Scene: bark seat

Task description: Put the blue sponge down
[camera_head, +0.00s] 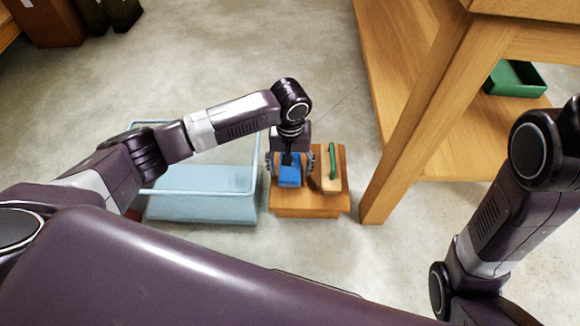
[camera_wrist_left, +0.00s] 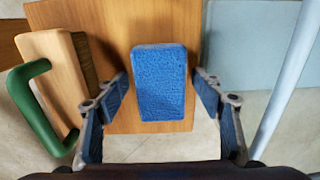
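The blue sponge (camera_head: 290,175) is on a small wooden stool (camera_head: 310,205) on the floor. In the left wrist view the sponge (camera_wrist_left: 158,85) stands over the wooden top (camera_wrist_left: 115,60), between the fingers of my left gripper. My left gripper (camera_head: 290,172) points down around the sponge. Its fingers (camera_wrist_left: 161,90) are spread, with a narrow gap visible on each side of the sponge. The sponge's underside is hidden, so its contact with the stool does not show directly. My right arm is at the right of the head view, but its gripper is not visible.
A wooden brush with a green handle (camera_head: 332,165) lies on the stool, close beside the gripper. A light-blue bin (camera_head: 205,207) stands just left of the stool. A wooden table (camera_head: 425,120) with a leg and low shelf stands right; a green tray (camera_head: 515,80) sits there.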

